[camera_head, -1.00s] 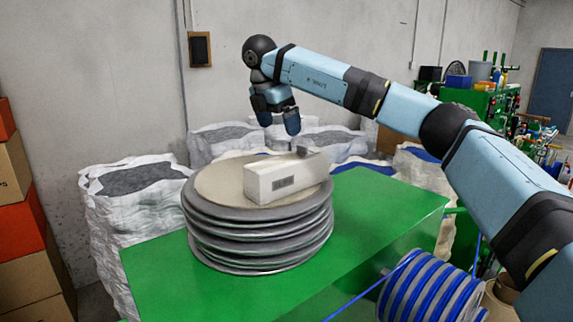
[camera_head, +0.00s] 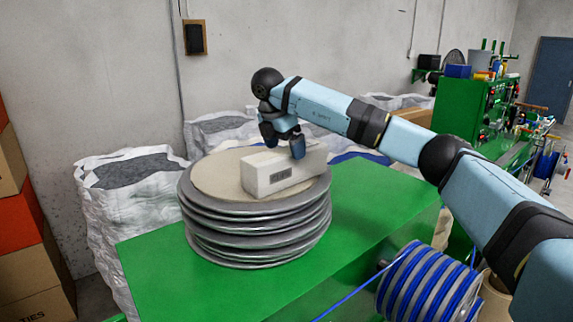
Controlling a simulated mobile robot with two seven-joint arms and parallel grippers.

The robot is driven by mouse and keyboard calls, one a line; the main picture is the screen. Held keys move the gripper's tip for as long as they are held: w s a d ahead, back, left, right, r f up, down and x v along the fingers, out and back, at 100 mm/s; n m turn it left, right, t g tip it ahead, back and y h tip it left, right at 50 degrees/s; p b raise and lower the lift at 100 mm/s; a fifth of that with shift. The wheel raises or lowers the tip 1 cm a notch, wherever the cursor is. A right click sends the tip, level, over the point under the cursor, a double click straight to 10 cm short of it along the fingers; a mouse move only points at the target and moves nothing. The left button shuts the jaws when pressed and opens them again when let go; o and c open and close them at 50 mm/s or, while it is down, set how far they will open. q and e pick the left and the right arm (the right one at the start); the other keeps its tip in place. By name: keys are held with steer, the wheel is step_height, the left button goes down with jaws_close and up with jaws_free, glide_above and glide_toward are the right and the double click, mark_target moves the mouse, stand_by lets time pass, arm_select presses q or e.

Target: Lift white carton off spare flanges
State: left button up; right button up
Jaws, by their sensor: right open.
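The white carton (camera_head: 277,175) lies on top of the stack of spare flanges (camera_head: 258,231), on its right part. The flanges are grey and piled on a green surface. My right gripper (camera_head: 285,147) points down at the far upper side of the carton, with its fingers apart. The fingertips overlap the carton's top edge in view; I cannot tell whether they touch it. The far side of the carton is partly hidden by the gripper. My left gripper is not in view.
The green top (camera_head: 362,203) is clear around the stack. A blue and grey cable spool (camera_head: 425,287) stands at the front right. White bulk bags (camera_head: 130,215) stand behind and left. Cardboard boxes (camera_head: 30,270) stack at the far left.

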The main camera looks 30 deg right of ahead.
steer(key=p+x, duration=0.1)
steer(key=x, duration=0.3)
steer(key=shift+d, duration=0.1)
steer(key=c, duration=1.3)
steer(key=shift+w+r, duration=0.1)
steer(key=shift+c, duration=0.8)
